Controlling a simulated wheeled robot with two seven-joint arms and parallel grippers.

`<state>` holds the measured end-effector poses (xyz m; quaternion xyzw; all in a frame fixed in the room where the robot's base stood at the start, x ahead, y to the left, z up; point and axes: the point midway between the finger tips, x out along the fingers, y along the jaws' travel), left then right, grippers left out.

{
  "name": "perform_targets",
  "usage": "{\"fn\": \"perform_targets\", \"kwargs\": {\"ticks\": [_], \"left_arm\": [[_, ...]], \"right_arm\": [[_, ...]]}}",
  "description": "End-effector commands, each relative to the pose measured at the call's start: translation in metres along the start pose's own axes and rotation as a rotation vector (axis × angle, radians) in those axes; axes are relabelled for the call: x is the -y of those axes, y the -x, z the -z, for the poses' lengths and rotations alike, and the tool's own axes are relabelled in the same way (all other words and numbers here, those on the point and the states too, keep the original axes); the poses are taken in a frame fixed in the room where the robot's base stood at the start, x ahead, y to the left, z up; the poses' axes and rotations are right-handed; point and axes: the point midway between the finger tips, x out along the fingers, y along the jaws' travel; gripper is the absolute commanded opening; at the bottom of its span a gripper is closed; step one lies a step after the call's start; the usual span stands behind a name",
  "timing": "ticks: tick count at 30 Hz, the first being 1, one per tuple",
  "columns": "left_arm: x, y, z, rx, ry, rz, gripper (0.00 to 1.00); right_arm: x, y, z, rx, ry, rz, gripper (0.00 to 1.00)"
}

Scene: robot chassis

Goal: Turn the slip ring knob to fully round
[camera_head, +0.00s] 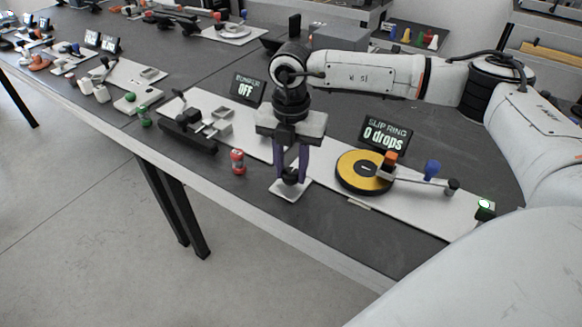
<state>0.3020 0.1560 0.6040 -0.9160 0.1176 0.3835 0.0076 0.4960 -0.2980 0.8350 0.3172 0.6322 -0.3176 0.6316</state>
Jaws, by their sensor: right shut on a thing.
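My right gripper (291,172) points straight down with its two purple fingers around a small black knob (291,180). It is shut on that knob, which sits over a small white square plate (285,193) at the table's front edge. The fingers hide much of the knob, so its turn angle cannot be told. To the right is the slip ring, a yellow disc (352,165) with a black rim on a white base. Its sign (386,134) reads "SLIP RING 0 drops". My left gripper is not in view.
An orange block (391,158), a blue peg (432,168) and a green-lit button (485,208) stand right of the disc. A red can-like object (238,161) stands left of the gripper. A second sign (248,88) reads "OFF". Other small stations fill the table's left.

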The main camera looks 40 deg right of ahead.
Motion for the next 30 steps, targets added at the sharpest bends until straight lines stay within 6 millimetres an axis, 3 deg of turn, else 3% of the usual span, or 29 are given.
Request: {"fn": "perform_targets", "kwargs": {"ticks": [1, 2, 5, 13, 17, 30], "left_arm": [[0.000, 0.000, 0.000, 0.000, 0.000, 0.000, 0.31], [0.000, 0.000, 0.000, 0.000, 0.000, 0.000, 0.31], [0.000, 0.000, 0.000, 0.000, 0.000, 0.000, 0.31], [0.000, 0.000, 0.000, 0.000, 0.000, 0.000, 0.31], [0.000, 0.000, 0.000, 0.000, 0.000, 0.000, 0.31], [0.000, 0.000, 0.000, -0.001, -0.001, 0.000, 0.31]], "right_arm": [[0.000, 0.001, -0.001, 0.001, -0.004, -0.001, 0.08], [0.000, 0.001, -0.001, 0.001, -0.004, -0.001, 0.35], [0.000, 0.001, -0.001, 0.001, -0.003, -0.001, 0.49], [0.000, 0.001, -0.001, 0.001, -0.002, -0.001, 0.49], [-0.001, 0.010, -0.001, 0.001, -0.002, -0.003, 0.49], [-0.001, 0.089, -0.001, 0.001, -0.002, -0.003, 0.49]]}}
